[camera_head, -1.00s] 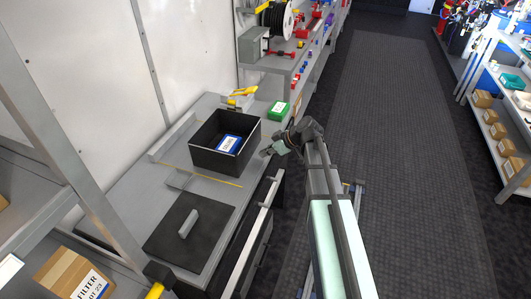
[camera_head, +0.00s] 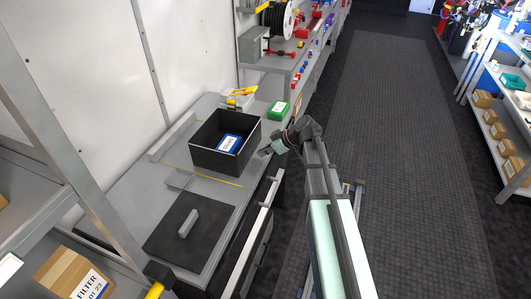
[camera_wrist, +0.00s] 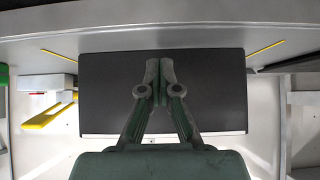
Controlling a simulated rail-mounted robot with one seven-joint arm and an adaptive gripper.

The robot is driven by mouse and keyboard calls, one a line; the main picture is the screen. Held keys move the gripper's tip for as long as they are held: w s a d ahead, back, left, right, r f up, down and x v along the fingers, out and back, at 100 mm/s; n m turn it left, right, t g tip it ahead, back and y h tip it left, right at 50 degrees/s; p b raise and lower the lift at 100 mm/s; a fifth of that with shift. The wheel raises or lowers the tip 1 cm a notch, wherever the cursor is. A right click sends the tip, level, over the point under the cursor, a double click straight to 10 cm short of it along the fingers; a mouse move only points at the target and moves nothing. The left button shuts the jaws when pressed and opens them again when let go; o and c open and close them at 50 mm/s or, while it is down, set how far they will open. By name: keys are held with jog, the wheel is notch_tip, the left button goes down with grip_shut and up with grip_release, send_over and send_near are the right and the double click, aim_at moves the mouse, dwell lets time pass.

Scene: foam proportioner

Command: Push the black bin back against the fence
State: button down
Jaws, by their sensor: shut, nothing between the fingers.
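The black bin (camera_head: 212,159) stands upright and open on the grey workbench in the head view, with a blue-and-white box (camera_head: 229,144) inside. The fence (camera_head: 174,137) is a low grey strip along the back of the bench by the wall. A strip of bench shows between it and the bin. My gripper (camera_head: 265,151) is at the bin's aisle side. In the wrist view, the shut, empty fingers (camera_wrist: 160,78) point at the middle of the bin's dark wall (camera_wrist: 215,90). I cannot tell whether the fingertips touch it.
A yellow line (camera_head: 205,176) runs on the bench beside the bin. A black lid-like panel with a grey handle (camera_head: 188,223) lies nearer. The aisle (camera_head: 390,150) is clear.

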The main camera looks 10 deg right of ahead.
aim_at(222, 142)
jog(key=shift+w+a+b, duration=0.65)
jog(key=shift+w+a, duration=0.9)
jog(key=shift+a, duration=0.9)
jog(key=shift+w+a+b, duration=0.7)
jog(key=shift+w+a, duration=0.8)
jog(key=shift+a, duration=0.95)
jog(key=shift+w+a+b, duration=0.65)
jog(key=shift+w+a, duration=0.9)
jog(key=shift+a, duration=0.9)
jog(key=shift+s+d+b, duration=0.45)
jog(key=shift+s+d, duration=0.4)
jog(key=shift+d, duration=0.45)
jog(key=shift+s+d+b, duration=0.4)
jog(key=shift+s+d, duration=0.4)
jog(key=shift+d, duration=0.5)
jog(key=shift+s+d+b, duration=0.45)
jog(key=shift+s+d, duration=0.4)
jog(key=shift+d, duration=0.45)
